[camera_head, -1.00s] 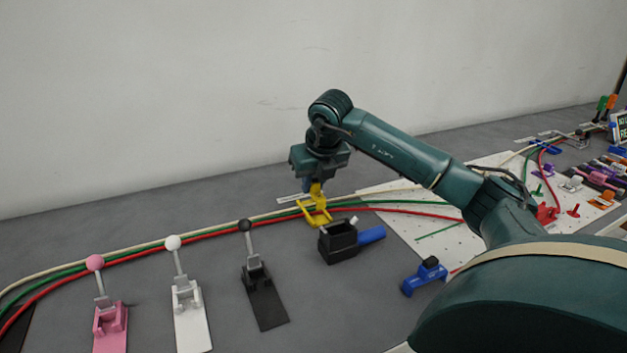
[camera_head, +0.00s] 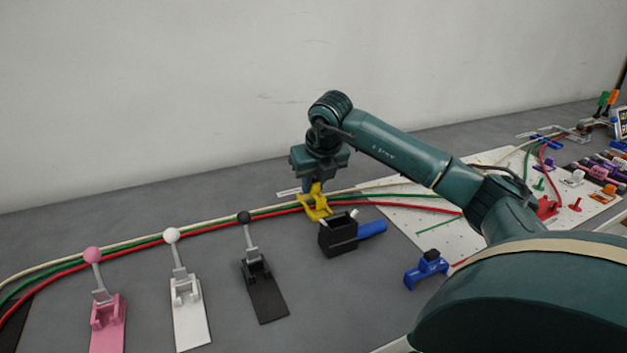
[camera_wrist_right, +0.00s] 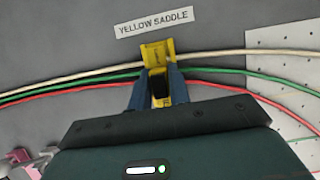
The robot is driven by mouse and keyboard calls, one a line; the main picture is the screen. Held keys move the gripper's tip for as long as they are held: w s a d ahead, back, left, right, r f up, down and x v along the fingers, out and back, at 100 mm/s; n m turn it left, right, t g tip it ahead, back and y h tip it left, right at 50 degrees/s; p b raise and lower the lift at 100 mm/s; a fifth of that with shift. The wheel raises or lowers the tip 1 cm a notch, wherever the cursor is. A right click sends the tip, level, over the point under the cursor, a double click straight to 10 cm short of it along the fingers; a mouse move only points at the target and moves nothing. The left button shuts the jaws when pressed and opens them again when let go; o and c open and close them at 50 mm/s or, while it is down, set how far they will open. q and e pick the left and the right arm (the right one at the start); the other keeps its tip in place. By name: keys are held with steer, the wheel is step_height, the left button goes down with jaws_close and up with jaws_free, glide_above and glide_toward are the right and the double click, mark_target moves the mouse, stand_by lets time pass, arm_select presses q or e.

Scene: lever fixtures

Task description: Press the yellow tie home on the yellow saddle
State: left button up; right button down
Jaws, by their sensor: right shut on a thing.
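My right gripper (camera_head: 311,190) (camera_wrist_right: 159,88) is shut on the yellow tie (camera_wrist_right: 180,90), fingers pointing down. The yellow tie is over the cable run, at the yellow saddle (camera_wrist_right: 158,50). In the head view the yellow parts (camera_head: 317,207) overlap into one shape, so tie and saddle are hard to separate. I cannot tell whether the tie is fully seated. In the right wrist view, the cream, green and red cables run in from both sides to the yellow parts. A "YELLOW SADDLE" label (camera_wrist_right: 153,20) lies just beyond. My left gripper is not in view.
A black box (camera_head: 338,236) with a blue handle stands close in front of the saddle. Pink (camera_head: 107,325), white (camera_head: 190,318) and black (camera_head: 264,296) lever fixtures stand to the left. A blue saddle-like part (camera_head: 426,270) is at front right; a white board (camera_head: 400,220) lies beyond.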

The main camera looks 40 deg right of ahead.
steer(key=shift+f, duration=0.15)
steer(key=shift+f, duration=0.2)
steer(key=shift+f+b, duration=0.25)
steer(key=shift+b, duration=0.05)
steer(key=shift+f, duration=0.15)
steer(key=c, duration=1.3)
jaws_free()
steer(key=o, duration=0.6)
steer(key=shift+c, duration=0.2)
